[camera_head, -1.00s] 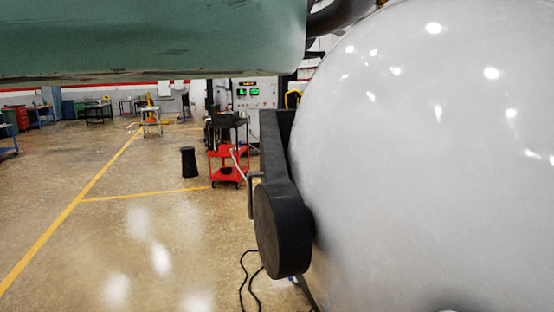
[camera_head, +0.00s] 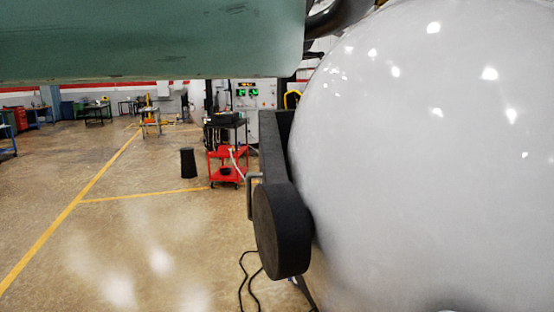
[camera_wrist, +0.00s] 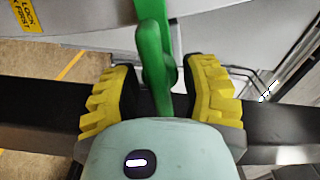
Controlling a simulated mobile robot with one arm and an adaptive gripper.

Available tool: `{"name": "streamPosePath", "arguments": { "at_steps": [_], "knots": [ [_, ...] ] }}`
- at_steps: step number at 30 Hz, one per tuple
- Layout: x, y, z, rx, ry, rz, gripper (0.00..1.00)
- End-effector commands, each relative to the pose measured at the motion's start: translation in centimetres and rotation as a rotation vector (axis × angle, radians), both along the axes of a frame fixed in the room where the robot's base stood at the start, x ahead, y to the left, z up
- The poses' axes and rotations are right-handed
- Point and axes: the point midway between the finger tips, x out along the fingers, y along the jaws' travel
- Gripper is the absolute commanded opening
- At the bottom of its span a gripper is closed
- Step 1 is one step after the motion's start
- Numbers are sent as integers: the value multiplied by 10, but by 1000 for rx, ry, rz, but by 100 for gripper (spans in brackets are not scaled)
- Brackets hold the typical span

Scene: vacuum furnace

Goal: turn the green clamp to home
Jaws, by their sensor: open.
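In the wrist view, the green clamp (camera_wrist: 152,50) is a bright green bar with a rounded lump partway down. It comes in from the top edge and runs down between my fingers. My gripper (camera_wrist: 162,98) is open, with one yellow ribbed finger on each side of the bar. A gap shows left of the bar; the right finger is closer to it. The clamp's lower end is hidden behind my gripper's body. I cannot make out the clamp or my gripper in the head view.
A dark beam (camera_wrist: 275,124) crosses behind the clamp. A grey panel bears a yellow label (camera_wrist: 25,15). In the head view, a large pale dome (camera_head: 430,170) fills the right, beside a black round block (camera_head: 280,230). Open floor, a red cart (camera_head: 226,168) and a black bin (camera_head: 188,162) lie left.

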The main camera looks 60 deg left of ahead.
Motion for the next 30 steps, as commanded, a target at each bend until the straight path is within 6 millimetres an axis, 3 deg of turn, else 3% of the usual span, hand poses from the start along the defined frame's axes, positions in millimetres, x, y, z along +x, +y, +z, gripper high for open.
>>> {"name": "streamPosePath", "arguments": {
  "at_steps": [16, 30],
  "knots": [
    [-53, 19, 1, 0, -1, 6, 44],
    [-62, 21, 0, -1, 0, 6, 44]
  ]
}}
